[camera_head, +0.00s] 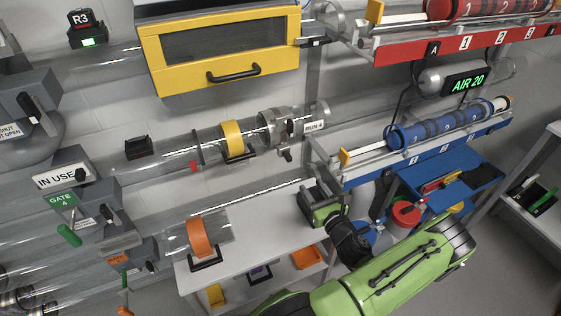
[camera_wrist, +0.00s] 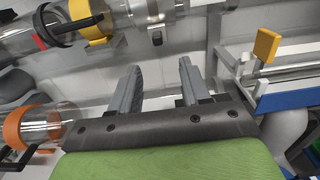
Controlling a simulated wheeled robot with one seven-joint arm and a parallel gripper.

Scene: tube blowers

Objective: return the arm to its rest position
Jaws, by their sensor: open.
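My gripper (camera_head: 318,198) is at the right end of the grey table, in front of the wall, below the clear tube and left of the blue rail. In the wrist view my gripper (camera_wrist: 158,80) shows two grey fingers spread well apart, with nothing between them. My green arm reaches in from the lower right in the head view. No held object shows.
A clear tube with a yellow ring (camera_head: 233,140) runs behind my gripper. The blue rail (camera_head: 430,146) with blue canisters (camera_head: 437,127) is close on the right. A yellow cabinet (camera_head: 218,45) hangs above.

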